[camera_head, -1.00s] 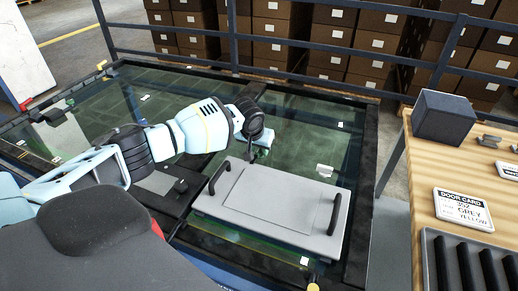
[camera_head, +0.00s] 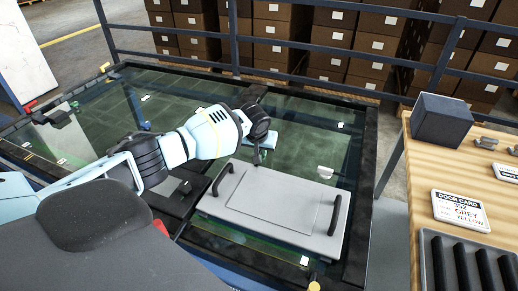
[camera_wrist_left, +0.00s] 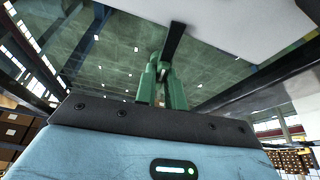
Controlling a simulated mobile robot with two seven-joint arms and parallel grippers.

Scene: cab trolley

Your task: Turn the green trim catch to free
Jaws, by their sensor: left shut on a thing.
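My left gripper (camera_head: 259,153) is at the far edge of the light grey panel (camera_head: 268,200), over the green glass-like surface. In the left wrist view its two greenish fingers (camera_wrist_left: 162,85) come together on a small green piece, which I take to be the green trim catch (camera_wrist_left: 164,60). A dark bar runs from there toward the pale panel (camera_wrist_left: 235,25). The fingers and the arm hide much of the catch, so its exact angle cannot be told. My right gripper is in neither view.
The panel has two black handles (camera_head: 335,214). A dark frame (camera_head: 362,170) borders the glass surface. At the right, a wooden table (camera_head: 410,185) carries a dark box (camera_head: 441,121), a door card (camera_head: 460,210) and a black ribbed tray (camera_head: 426,262). A railing and stacked cartons (camera_head: 340,60) stand behind.

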